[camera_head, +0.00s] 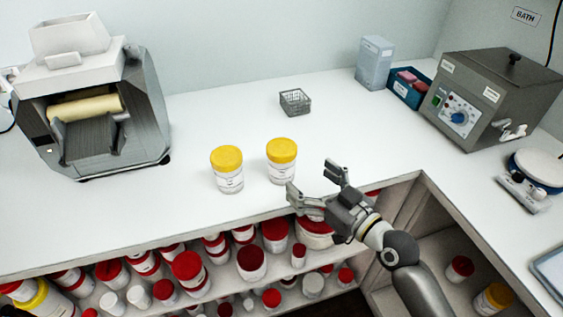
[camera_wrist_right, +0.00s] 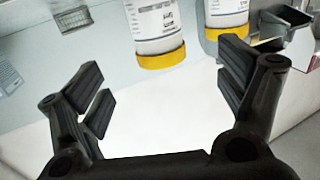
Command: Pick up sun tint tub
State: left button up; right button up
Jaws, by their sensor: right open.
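Two white tubs with yellow lids stand upright on the white counter: a right tub (camera_head: 281,161) and a left tub (camera_head: 229,170). Their labels are too small to read, so I cannot tell which is the sun tint tub. My right gripper (camera_head: 312,183) is open and empty, just right of the right tub, its fingers pointing towards it. In the right wrist view, things appear upside down; the right tub (camera_wrist_right: 155,28) shows beyond the gap between the open fingers (camera_wrist_right: 166,90), and the left tub (camera_wrist_right: 226,18) is partly behind the right-hand finger. My left gripper is not in view.
A wire basket (camera_head: 295,102) stands behind the tubs. A grey mill (camera_head: 100,110) is at the left. A blue bin (camera_head: 408,88) and a bath unit (camera_head: 490,95) stand at the right. Shelves below the counter hold several red-lidded tubs (camera_head: 187,268). The counter around both tubs is clear.

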aim_at(292, 158)
jog(key=shift+w+a+r, duration=0.15)
jog(key=shift+w+r, duration=0.4)
jog(key=shift+r, duration=0.2)
jog(key=p+x, duration=0.1)
jog(key=x, duration=0.3)
jog(key=shift+w+a, duration=0.6)
jog(key=shift+w, duration=0.05)
jog(key=shift+p+x, duration=0.6)
jog(key=shift+x, duration=1.55)
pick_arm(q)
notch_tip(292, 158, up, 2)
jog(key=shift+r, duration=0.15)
pick_arm(e)
jog(key=shift+f, duration=0.2)
jog(key=c, duration=1.2)
jog(key=shift+c, duration=0.4)
